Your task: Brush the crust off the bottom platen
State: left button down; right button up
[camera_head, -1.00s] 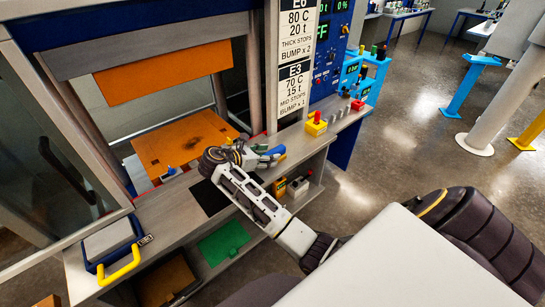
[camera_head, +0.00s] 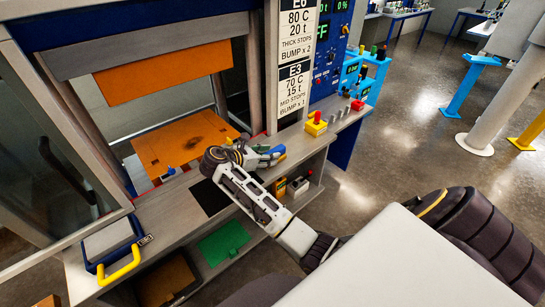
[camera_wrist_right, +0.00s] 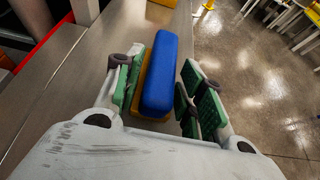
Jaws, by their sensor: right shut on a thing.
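The bottom platen (camera_head: 172,145) is an orange plate inside the open press, with a dark crust patch (camera_head: 195,142) on its right half. My right gripper (camera_head: 267,155) is over the bench edge, to the right of and in front of the platen. It is shut on the brush (camera_head: 275,149), which has a blue block and a yellow part. In the right wrist view the brush (camera_wrist_right: 162,75) lies between the green finger pads. The brush is clear of the platen. Its bristles cannot be made out. My left gripper is not in view.
The orange upper platen (camera_head: 160,68) hangs above. A dark mat (camera_head: 210,197) lies on the bench (camera_head: 165,210). A blue-framed item with a yellow handle (camera_head: 120,268) is at the left. A red-and-yellow button box (camera_head: 316,124) stands at the right. A glazed door (camera_head: 45,160) stands at left.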

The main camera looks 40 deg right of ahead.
jog(key=shift+r, duration=3.95)
jog(key=shift+w, duration=0.1)
